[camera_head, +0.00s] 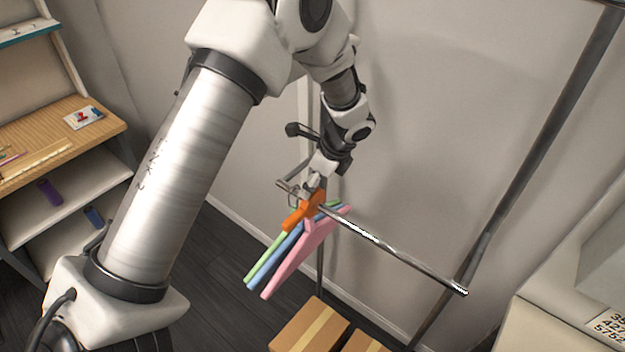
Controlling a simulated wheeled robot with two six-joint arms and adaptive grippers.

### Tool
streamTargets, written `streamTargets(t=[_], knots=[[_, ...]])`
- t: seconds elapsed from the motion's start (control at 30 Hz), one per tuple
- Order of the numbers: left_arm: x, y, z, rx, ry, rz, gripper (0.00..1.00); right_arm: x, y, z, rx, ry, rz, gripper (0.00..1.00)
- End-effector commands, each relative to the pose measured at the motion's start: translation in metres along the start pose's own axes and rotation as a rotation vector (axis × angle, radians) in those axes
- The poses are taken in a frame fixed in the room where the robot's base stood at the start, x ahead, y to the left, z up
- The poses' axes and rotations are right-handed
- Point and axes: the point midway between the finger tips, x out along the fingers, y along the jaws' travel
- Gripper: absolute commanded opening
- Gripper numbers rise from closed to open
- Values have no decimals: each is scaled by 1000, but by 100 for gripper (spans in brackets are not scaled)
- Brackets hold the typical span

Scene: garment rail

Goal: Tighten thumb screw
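My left arm comes in from the lower left and reaches over to the garment rail. Its gripper (308,188) is at the left end of the metal rail bar (400,253), right by an orange part (306,208). The gripper is small here and partly overlaps the bar's end, so I cannot tell whether its fingers are open or shut, or touching anything. I cannot make out a thumb screw clearly; it may be hidden at the gripper. Green (264,258), blue (277,260) and pink (300,258) hangers hang below the bar's left end. My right gripper is not in view.
A dark slanted rail post (535,160) stands at the right. Cardboard boxes (311,328) lie on the floor below the bar. A wooden shelf unit (60,128) is at the left, and a pale surface (545,325) at the lower right. The bar's right part is clear.

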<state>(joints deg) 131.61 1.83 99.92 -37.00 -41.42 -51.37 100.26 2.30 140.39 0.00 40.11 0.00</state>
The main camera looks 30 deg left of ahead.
Motion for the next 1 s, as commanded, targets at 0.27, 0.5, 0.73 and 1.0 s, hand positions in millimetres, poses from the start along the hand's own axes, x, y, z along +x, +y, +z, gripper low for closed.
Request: streamTargets(t=[0.27,0.5,0.73,1.0], knots=[[1,0,0,0,0,2,15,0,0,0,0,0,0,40],[0,2,0,182,0,-71,15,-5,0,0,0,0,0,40],[2,1,-1,247,1,-98,15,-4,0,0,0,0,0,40],[1,1,0,245,0,-99,75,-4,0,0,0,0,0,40]])
